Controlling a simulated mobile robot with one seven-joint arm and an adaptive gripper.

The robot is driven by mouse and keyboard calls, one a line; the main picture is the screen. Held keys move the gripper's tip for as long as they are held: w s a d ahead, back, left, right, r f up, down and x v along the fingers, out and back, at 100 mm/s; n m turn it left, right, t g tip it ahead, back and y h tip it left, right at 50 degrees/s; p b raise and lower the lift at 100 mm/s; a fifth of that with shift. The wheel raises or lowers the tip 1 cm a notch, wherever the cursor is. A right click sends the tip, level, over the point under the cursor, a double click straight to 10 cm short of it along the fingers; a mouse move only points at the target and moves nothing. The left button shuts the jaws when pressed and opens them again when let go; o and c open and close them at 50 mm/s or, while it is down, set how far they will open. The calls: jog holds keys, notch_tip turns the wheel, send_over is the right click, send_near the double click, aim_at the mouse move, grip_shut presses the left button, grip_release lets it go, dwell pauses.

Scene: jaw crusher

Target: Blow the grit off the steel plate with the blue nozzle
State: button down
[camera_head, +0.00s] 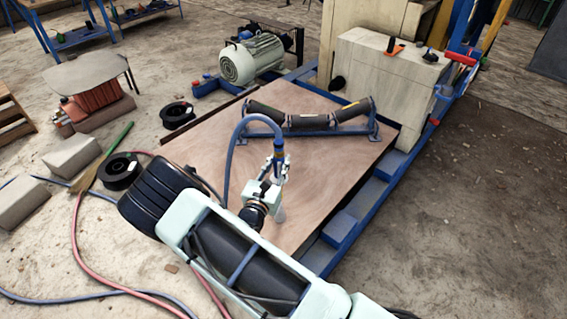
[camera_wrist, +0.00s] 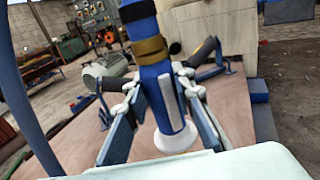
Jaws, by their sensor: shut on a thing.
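The blue nozzle (camera_head: 279,148) is held in my gripper (camera_head: 272,172) above the brown board. It is roughly upright in the head view, with a blue hose (camera_head: 228,150) arching from its top. In the wrist view the nozzle (camera_wrist: 156,75) stands between the two fingers of my gripper (camera_wrist: 160,92), which are shut on it. Its pale, flared end (camera_wrist: 176,138) is at the bottom. A grey sheet (camera_head: 86,73), which looks like the steel plate, lies on red bricks at the far left. Grit on it is too small to make out.
The brown board (camera_head: 325,160) lies under my gripper, with a roller frame (camera_head: 320,120) on its far part. A motor (camera_head: 252,60) stands behind. Black spools (camera_head: 120,171), grey blocks (camera_head: 72,156), a broom (camera_head: 108,150) and red hose (camera_head: 78,230) lie on the left floor.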

jog(key=w+a+b, duration=0.3)
jog(key=w+a, duration=0.2)
jog(key=a, duration=0.1)
jog(key=shift+w+a, duration=0.15)
jog(key=shift+a, duration=0.2)
dwell(0.5)
jog(key=shift+r, duration=0.1)
dwell(0.7)
